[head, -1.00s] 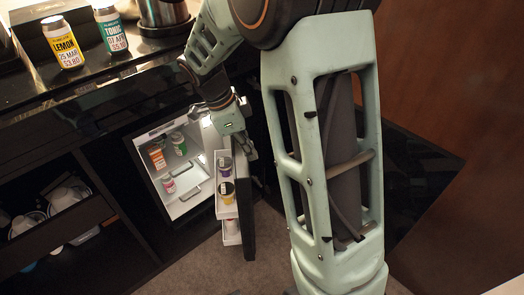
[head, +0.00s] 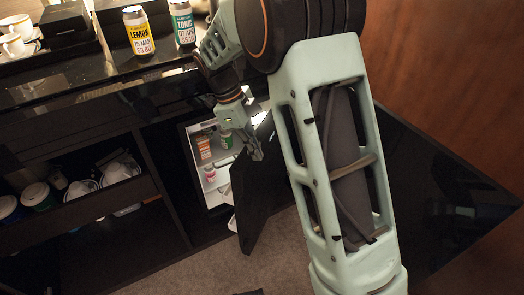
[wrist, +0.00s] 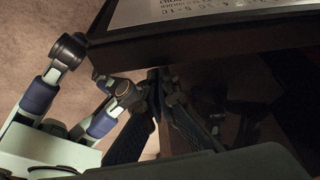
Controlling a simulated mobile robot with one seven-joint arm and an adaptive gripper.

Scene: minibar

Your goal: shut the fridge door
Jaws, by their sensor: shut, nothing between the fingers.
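The fridge (head: 196,140) stands in the dark cabinet with its white, lit interior partly showing. Its dark door (head: 262,195) is partly open and seen mostly from its outer face, with a sliver of white door shelf (head: 232,222) at its lower edge. My gripper (head: 257,156) is shut and empty at the upper part of the door, on its outer side; I cannot tell whether it touches. In the wrist view, my shut fingertips (wrist: 160,76) are close to a dark edge (wrist: 200,35) that appears to be the door's.
Several items stand inside the fridge, among them a green can (head: 226,139). Lemon (head: 139,32) and tonic (head: 183,24) cans stand on the counter (head: 75,90) above. Left, an open shelf (head: 105,205) holds bowls. Carpet (head: 190,272) lies clear in front.

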